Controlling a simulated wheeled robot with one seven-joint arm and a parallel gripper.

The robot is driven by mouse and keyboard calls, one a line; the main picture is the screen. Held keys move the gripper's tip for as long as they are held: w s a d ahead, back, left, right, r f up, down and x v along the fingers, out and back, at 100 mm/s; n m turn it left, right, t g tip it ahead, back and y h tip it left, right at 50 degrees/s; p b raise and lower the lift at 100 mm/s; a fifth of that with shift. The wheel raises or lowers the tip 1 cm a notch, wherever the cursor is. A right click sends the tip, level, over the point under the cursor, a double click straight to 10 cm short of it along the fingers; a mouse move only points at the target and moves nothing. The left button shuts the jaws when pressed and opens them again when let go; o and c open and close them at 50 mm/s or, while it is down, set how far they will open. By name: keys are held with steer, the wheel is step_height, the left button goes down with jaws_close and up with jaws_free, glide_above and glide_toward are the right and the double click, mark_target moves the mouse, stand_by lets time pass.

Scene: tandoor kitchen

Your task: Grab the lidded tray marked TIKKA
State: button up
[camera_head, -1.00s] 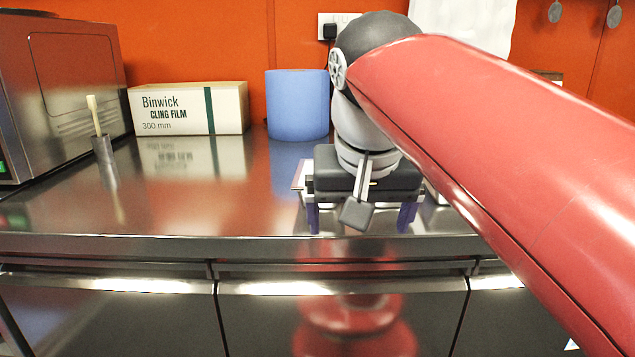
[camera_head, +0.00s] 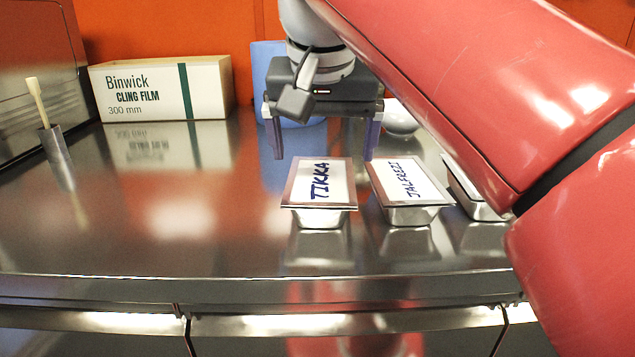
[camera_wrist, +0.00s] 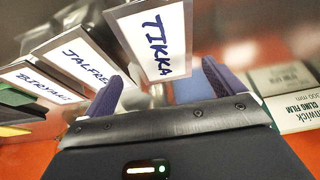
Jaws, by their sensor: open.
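The lidded tray marked TIKKA (camera_head: 318,190) stands on the steel counter, left of a lidded tray marked JALFREZI (camera_head: 407,188). Both have white tops with handwritten labels over metal bodies. My gripper (camera_head: 320,156) is open and empty, behind and above the TIKKA tray in the head view, apart from it. In the wrist view, the TIKKA tray (camera_wrist: 153,42) lies beyond my open fingers (camera_wrist: 165,88), roughly centred between them. JALFREZI (camera_wrist: 85,62) and a tray marked BIRYANI (camera_wrist: 42,84) stand to its left there.
A cling film box (camera_head: 160,88) and a blue roll (camera_head: 268,62) stand at the back. A small holder with a brush (camera_head: 56,158) is at the left. A white rounded item (camera_head: 400,117) sits behind the trays. The counter left of TIKKA is clear.

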mark_target(321, 179)
steer(key=x, duration=0.2)
steer(key=b+x, duration=0.1)
steer(key=x, duration=0.1)
steer(key=s+x, duration=0.1)
steer(key=x, duration=0.1)
steer(key=shift+w+a+f, duration=0.15)
steer(key=shift+f, duration=0.3)
steer(key=shift+f+b, duration=0.25)
steer(key=shift+b, duration=0.05)
steer(key=c, duration=0.8)
steer(key=shift+c, duration=1)
steer(key=shift+r, duration=0.15)
